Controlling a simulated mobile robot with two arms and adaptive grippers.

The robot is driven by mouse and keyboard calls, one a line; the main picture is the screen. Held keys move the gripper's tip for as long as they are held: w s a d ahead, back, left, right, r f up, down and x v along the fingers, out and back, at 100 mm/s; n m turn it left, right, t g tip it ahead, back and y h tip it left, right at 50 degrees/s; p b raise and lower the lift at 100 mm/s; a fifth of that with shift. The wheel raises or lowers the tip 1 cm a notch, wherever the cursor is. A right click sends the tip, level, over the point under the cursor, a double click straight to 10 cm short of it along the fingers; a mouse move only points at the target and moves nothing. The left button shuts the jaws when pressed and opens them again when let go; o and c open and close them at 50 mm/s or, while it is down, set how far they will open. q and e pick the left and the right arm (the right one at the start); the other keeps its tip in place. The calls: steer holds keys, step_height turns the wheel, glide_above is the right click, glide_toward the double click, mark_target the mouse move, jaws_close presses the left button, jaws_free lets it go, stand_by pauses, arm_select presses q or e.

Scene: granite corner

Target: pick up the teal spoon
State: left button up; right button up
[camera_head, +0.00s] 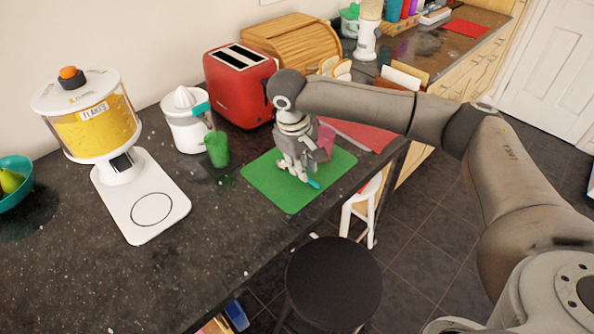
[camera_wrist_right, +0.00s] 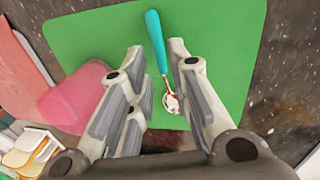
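The teal spoon lies on the green mat (camera_head: 270,188). In the right wrist view the spoon's teal handle (camera_wrist_right: 156,40) points away and its metal bowl (camera_wrist_right: 171,101) lies between my fingers. In the head view only a bit of its teal handle (camera_head: 313,184) shows beside the gripper; the rest is hidden. My right gripper (camera_head: 294,172) points down over the mat. In the right wrist view its two fingers (camera_wrist_right: 160,75) stand apart on either side of the spoon, and I see no contact. My left gripper is in neither view.
A pink cup (camera_wrist_right: 75,95) stands close beside the right gripper. A green cup (camera_head: 217,150) and a white juicer (camera_head: 187,120) stand left of the mat. A red toaster (camera_head: 239,85) is behind it. The counter's front edge is near, with a black stool (camera_head: 333,280) below.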

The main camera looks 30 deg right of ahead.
steer(key=f, duration=0.2)
steer(key=shift+d+f, duration=0.3)
steer(key=shift+f, duration=0.05)
steer(key=shift+c, duration=0.4)
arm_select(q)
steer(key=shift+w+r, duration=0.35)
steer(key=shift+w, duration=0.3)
arm_select(e)
jaws_close()
